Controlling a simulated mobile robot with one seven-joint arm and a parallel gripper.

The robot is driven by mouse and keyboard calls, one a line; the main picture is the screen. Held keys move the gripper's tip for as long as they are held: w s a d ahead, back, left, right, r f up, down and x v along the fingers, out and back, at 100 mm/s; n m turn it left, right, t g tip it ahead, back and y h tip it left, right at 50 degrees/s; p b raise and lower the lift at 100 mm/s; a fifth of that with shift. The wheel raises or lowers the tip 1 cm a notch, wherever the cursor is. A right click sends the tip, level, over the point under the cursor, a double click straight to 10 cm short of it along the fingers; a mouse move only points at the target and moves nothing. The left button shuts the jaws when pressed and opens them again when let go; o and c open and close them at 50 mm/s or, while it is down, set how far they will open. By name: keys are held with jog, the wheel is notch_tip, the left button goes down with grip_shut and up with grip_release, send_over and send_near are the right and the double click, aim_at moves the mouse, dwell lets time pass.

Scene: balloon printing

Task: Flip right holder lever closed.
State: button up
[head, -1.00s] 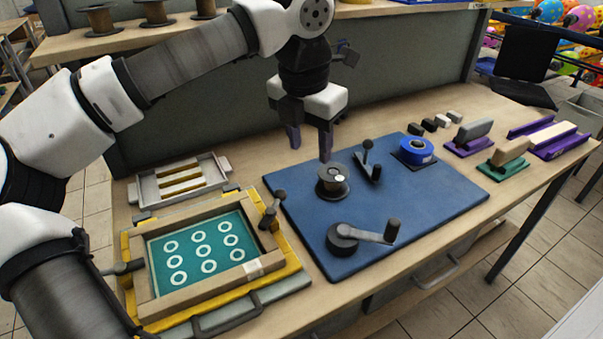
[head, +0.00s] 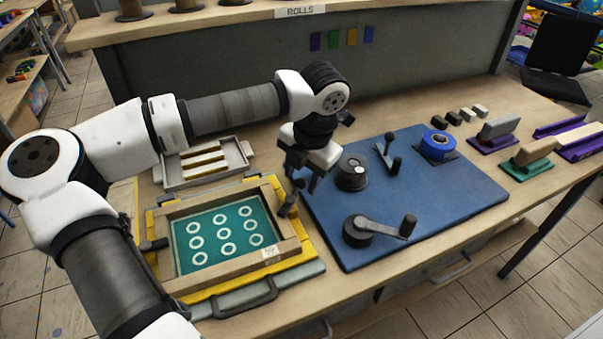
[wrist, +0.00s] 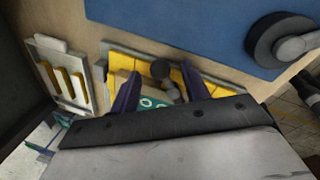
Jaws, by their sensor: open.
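The right holder lever (head: 289,197) is a dark handle with a round knob on the right side of the printing frame (head: 165,275). It stands raised and tilted. My gripper (head: 301,184) is open and empty, pointing down over it. In the wrist view, the lever (wrist: 163,72) shows between the two purple fingers of my gripper (wrist: 160,70), with gaps on both sides. I cannot tell whether a finger touches it. The left holder lever (head: 153,245) sticks out on the frame's left side. The teal screen with white rings (head: 208,222) lies inside the wooden frame.
A slotted tray (head: 203,163) lies behind the frame. Squeegees (head: 497,130) stand farther right.

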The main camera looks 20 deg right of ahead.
jog(key=shift+f, duration=0.6)
jog(key=c, duration=1)
jog(key=shift+f+m+b, duration=0.1)
jog(key=shift+m+b, duration=0.2)
jog(key=shift+b, duration=0.2)
jog(key=shift+s+d+f+m+b, duration=0.15)
jog(key=shift+m+b, duration=0.35)
jog(key=shift+b, duration=0.4)
jog(key=shift+s+d+m+b, duration=0.1)
jog(key=shift+s+m+b, duration=0.15)
jog(key=shift+m+b, duration=0.6)
jog(key=shift+s+d+r+m+h+b, duration=0.15)
jog(key=shift+s+m+h+b, duration=0.25)
jog(key=shift+m+b, duration=0.7)
jog(key=shift+s+r+m+h+b, duration=0.1)
jog(key=shift+s+m+h+b, duration=0.3)
jog(key=shift+m+b, duration=0.6)
jog(key=shift+s+m, duration=0.15)
jog(key=shift+m, duration=0.1)
jog(key=o, duration=1)
